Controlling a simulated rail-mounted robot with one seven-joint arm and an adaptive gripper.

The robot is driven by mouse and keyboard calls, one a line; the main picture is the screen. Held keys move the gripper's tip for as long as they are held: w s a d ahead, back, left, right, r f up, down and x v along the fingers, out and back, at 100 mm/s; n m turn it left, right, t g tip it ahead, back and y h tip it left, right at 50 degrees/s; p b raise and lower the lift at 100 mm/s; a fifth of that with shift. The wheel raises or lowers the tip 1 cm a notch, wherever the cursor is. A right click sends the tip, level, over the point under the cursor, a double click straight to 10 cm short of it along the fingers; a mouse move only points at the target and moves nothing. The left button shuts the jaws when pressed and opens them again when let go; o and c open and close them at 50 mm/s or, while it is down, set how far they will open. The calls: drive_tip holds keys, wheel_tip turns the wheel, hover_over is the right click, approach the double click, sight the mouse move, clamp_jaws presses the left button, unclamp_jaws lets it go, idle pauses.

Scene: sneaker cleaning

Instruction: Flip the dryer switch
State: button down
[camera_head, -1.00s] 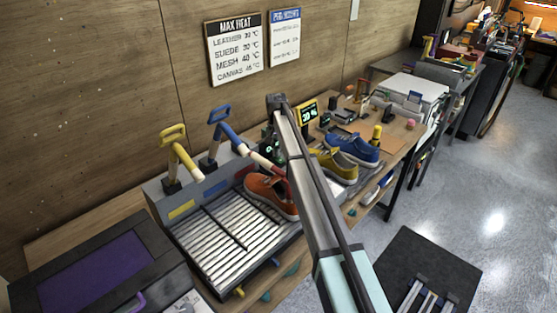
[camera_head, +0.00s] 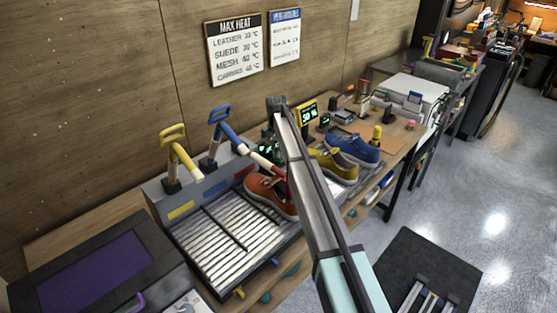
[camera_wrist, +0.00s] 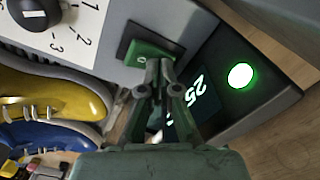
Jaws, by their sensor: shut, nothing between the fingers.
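The green dryer switch (camera_wrist: 148,50) sits in a dark frame on a grey panel in the wrist view. It bears a small "0" mark. My gripper (camera_wrist: 159,66) is shut and empty, with its fingertips at the switch's lower edge. I cannot tell whether they touch it. A dark display with pale green digits (camera_wrist: 198,90) and a round lit green lamp (camera_wrist: 241,74) are right of the fingers, the display partly hidden by them. In the head view my arm hides most of the gripper and the switch.
A black dial (camera_wrist: 35,12) with a numbered scale is left of the switch. A yellow shoe (camera_wrist: 50,98) and a blue shoe (camera_wrist: 45,137) lie beside the panel.

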drive_tip(key=shift+r+p, duration=1.3)
drive_tip(key=shift+r, duration=2.05)
